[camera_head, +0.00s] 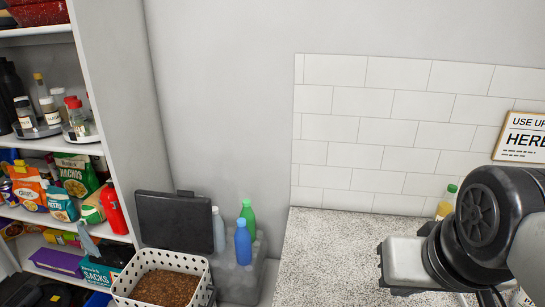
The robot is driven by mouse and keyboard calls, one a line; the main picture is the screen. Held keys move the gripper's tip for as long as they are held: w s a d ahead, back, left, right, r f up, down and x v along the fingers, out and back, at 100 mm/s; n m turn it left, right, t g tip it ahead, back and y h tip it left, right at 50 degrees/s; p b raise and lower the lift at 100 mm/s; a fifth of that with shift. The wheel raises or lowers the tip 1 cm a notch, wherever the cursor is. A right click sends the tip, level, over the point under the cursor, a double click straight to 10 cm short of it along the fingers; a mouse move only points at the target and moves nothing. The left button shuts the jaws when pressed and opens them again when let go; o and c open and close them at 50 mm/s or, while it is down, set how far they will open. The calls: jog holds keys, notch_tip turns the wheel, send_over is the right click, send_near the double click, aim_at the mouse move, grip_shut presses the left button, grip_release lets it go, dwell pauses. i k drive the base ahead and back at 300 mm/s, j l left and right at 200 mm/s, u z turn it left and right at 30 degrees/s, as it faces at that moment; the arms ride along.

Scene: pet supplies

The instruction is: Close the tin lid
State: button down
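A white perforated container (196,265) filled with brown, kibble-like pieces (165,288) stands at the bottom left, its top open. A dark flat panel (172,222), which looks like a raised lid, stands upright just behind it. I cannot tell whether the panel is hinged to the container. No other open tin is clear in this view. My gripper (388,270) is at the right, above the speckled counter and well apart from the container. Its fingers show only in part, so its opening cannot be read. Nothing is seen held in it.
A grey box (240,282) bearing several bottles, one green (247,217), stands right of the container. Packed shelves (45,143) rise at the left. A speckled counter (325,255) lies at the right, its left part clear. A small bottle (443,210) stands behind my arm.

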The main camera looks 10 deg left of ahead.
aim_at(183, 220)
jog(key=j, duration=2.05)
